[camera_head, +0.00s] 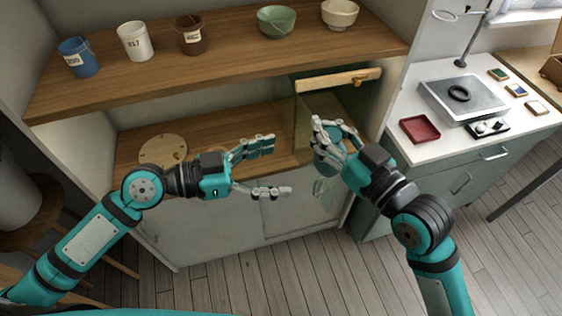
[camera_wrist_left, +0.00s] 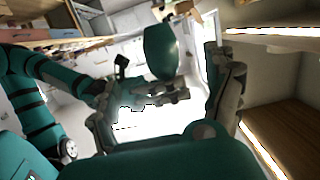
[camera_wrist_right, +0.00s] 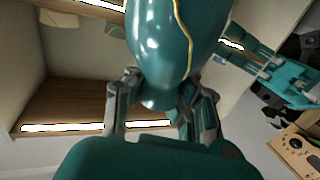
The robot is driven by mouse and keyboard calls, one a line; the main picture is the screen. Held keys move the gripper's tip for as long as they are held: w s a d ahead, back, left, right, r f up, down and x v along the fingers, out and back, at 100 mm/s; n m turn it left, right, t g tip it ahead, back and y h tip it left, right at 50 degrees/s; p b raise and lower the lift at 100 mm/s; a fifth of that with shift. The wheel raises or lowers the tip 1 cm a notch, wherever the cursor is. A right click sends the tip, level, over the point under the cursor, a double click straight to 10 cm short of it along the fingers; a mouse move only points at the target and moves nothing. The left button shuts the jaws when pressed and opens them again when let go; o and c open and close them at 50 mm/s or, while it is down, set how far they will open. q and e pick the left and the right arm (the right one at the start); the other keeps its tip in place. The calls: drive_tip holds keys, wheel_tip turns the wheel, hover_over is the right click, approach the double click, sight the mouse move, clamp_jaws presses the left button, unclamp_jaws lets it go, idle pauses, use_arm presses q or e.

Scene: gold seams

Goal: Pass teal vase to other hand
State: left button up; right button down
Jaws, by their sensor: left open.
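The teal vase shows large in the right wrist view (camera_wrist_right: 165,45), with a glossy body and a gold seam. My right gripper (camera_wrist_right: 160,105) has its fingers on both sides of the vase's narrow end. In the head view the vase (camera_head: 346,132) is mostly hidden behind the right gripper (camera_head: 333,140). My left gripper (camera_head: 272,166) is open and empty, its fingers facing the right gripper across a small gap. In the left wrist view the vase (camera_wrist_left: 163,48) stands ahead, with the left fingers to either side of the view.
The upper shelf (camera_head: 230,62) holds a blue cup (camera_head: 77,57), white cup (camera_head: 135,41), brown cup (camera_head: 190,35), green bowl (camera_head: 276,22) and cream bowl (camera_head: 340,13). A round wooden disc (camera_head: 162,150) lies on the lower shelf. A red tray (camera_head: 419,130) sits on the right counter.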

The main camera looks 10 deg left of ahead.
use_arm(q)
drive_tip(key=x, duration=1.2)
drive_tip(key=shift+s, duration=0.1)
drive_tip(key=shift+r, duration=0.1)
drive_tip(key=shift+s, duration=0.1)
drive_tip(key=c, duration=1.3)
drive_tip(key=shift+c, duration=0.5)
use_arm(e)
drive_tip(key=c, duration=1.2)
unclamp_jaws()
